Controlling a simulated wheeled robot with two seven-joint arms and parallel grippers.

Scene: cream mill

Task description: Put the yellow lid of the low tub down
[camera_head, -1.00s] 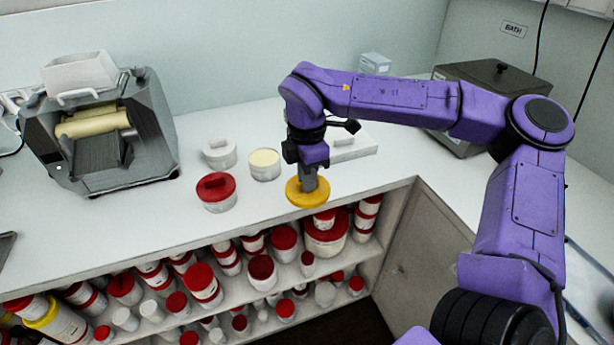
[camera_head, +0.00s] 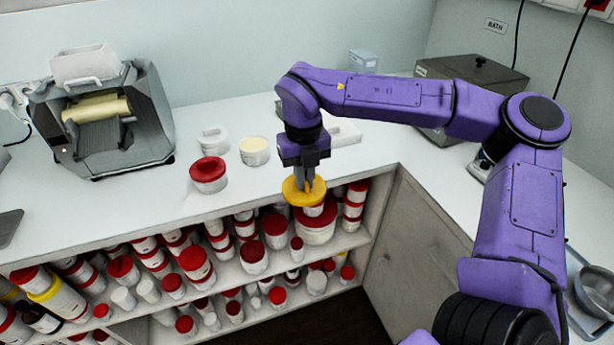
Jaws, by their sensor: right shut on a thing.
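The yellow lid (camera_head: 293,193) is a round disc held level below my right gripper (camera_head: 307,185). The gripper points down and its fingers are shut on the lid's top. In the picture the lid overlaps the counter's front edge and the shelf tubs behind it; its exact height is hard to tell. An open low white tub (camera_head: 255,157) with pale cream contents stands on the counter, behind and left of the lid, apart from it. My left gripper is not in view.
A grey roller mill (camera_head: 110,125) is at the back left. Shelves below hold several red-lidded tubs. The counter (camera_head: 120,210) at front left is clear.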

